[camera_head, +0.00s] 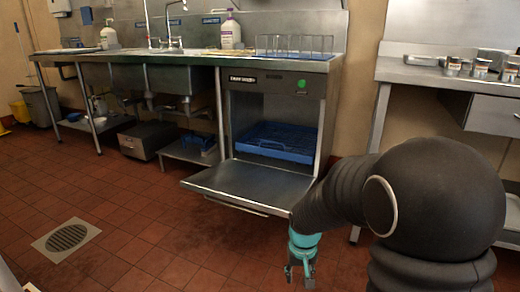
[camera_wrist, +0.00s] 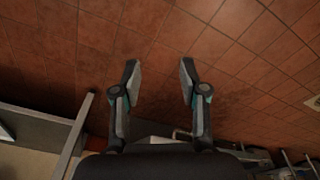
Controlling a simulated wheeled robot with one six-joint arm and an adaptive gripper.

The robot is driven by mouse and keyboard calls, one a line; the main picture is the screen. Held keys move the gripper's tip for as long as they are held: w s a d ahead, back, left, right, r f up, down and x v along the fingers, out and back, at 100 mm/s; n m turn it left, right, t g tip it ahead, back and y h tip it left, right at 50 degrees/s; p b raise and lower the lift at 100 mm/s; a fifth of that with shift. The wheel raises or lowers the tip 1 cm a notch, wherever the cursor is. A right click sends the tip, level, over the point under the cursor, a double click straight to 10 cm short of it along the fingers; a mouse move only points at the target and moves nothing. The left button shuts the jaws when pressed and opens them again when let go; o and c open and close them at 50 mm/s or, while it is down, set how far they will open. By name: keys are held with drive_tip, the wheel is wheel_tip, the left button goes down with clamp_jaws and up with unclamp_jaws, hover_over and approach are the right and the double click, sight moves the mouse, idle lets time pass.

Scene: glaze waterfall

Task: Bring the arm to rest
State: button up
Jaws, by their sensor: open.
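My gripper (camera_head: 299,276) hangs low in the head view, at the end of my black arm with a teal wrist. It points down over the red tile floor, in front of the right end of the lowered dishwasher door. In the wrist view my gripper (camera_wrist: 158,75) shows two fingers spread apart. Nothing is between them; only floor tiles show beyond.
A dishwasher (camera_head: 275,110) stands with its door (camera_head: 250,187) folded down and a blue rack (camera_head: 277,142) inside. A steel sink counter (camera_head: 150,55) runs left; another steel counter (camera_head: 430,75) stands right. A floor drain (camera_head: 66,239) lies front left. The middle floor is clear.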

drive_tip(key=s+d+r+t+p, duration=0.2)
drive_tip(key=s+r+p, duration=0.1)
drive_tip(key=s+r, duration=0.7)
drive_tip(key=s+d+r+t+p, duration=0.2)
drive_tip(key=s+r, duration=0.8)
drive_tip(key=r, duration=0.5)
drive_tip(key=shift+s+d+r+m+p, duration=0.15)
drive_tip(key=shift+s+d+m+p, duration=0.25)
drive_tip(key=shift+d, duration=0.15)
